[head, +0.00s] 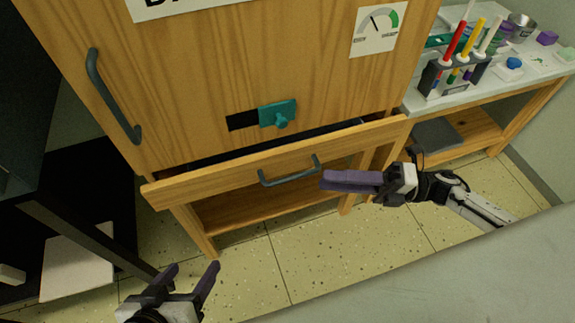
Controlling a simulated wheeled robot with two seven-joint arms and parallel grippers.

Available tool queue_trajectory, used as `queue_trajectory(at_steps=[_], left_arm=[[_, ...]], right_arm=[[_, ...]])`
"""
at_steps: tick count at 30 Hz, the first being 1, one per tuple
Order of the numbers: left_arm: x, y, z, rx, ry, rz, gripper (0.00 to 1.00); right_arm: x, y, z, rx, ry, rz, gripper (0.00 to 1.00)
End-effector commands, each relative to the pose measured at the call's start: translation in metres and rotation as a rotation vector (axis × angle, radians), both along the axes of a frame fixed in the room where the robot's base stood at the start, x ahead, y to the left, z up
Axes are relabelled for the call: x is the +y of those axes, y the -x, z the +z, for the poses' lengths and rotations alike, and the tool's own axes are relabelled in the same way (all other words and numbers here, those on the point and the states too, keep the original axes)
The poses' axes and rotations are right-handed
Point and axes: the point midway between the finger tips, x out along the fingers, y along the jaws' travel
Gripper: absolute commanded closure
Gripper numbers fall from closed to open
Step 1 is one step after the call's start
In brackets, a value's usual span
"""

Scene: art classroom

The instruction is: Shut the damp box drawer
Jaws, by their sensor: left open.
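The damp box (200,80) is a wooden cabinet in the middle of the head view. Its drawer (230,170) is pulled out a little below the box, with a dark gap behind the drawer front. A grey bar handle (290,172) is on that front. My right gripper (324,180) is just right of the handle, in front of the drawer; its purple fingers overlap in this view, so its opening is unclear. My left gripper (190,268) is open and empty, low in the view, in front of and below the drawer's left end.
A teal slider (278,114) and a dial card (379,28) are on the box front. A grey vertical handle (112,97) is at its left. A bench (450,98) with a marker rack (455,77) stands right. Dark furniture is left; floor is open in front.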

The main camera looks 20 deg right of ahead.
Motion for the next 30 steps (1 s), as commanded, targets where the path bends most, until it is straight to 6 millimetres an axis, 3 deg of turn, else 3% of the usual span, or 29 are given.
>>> queue_trajectory(at_steps=[9,15,27,30], left_arm=[[0.0,0.007,-0.007,0.022,-0.006,-0.01,0.35],[-0.001,0.009,-0.009,0.031,-0.007,-0.015,0.35],[-0.002,0.006,-0.007,0.025,-0.007,-0.018,0.35],[-0.002,0.006,-0.006,0.024,-0.006,-0.018,0.35]], right_arm=[[0.055,-0.02,0.005,-0.001,-0.006,0.001,0.72],[0.08,-0.029,0.007,0.001,-0.005,-0.001,0.72],[0.09,-0.032,0.007,0.003,-0.004,-0.002,0.72],[0.09,-0.032,0.007,0.003,-0.004,-0.002,0.86]])
